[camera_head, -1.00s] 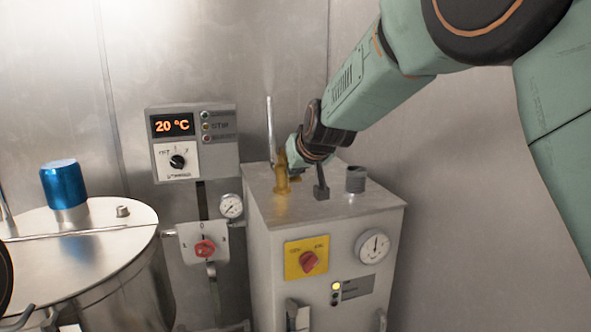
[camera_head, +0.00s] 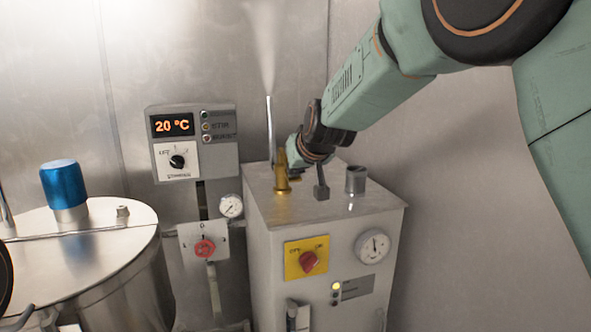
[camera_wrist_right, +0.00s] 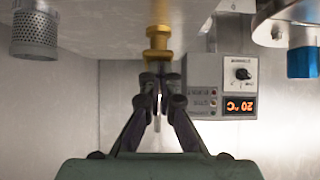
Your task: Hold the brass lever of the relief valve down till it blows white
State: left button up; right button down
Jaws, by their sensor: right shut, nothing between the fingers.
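The brass relief valve (camera_head: 282,178) stands on top of the grey steel cabinet (camera_head: 325,209). A thin upright pipe (camera_head: 269,130) rises behind it, and a wide white plume (camera_head: 265,45) blows up from its top. My right gripper (camera_head: 294,160) is at the valve's upper part, its fingers partly hidden by my wrist. In the right wrist view, my right gripper (camera_wrist_right: 160,84) is shut and empty, its tips against or just beside the brass valve (camera_wrist_right: 158,45). The lever itself is hidden behind the fingers. My left gripper does not show.
A control box (camera_head: 193,142) reading 20 °C hangs on the wall to the left. A steel vessel (camera_head: 90,262) with a blue cap (camera_head: 63,184) stands at far left. A short grey cylinder (camera_head: 356,179) stands on the cabinet, which also carries a gauge (camera_head: 373,246) and a red switch (camera_head: 309,262).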

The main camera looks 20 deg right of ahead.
jog(key=shift+r, duration=0.1)
jog(key=shift+r+p, duration=0.7)
jog(key=shift+r, duration=0.1)
jog(key=w+r+p+v, duration=0.1)
jog(key=v, duration=1.2)
jog(key=shift+r, duration=0.3)
jog(key=shift+w, duration=0.3)
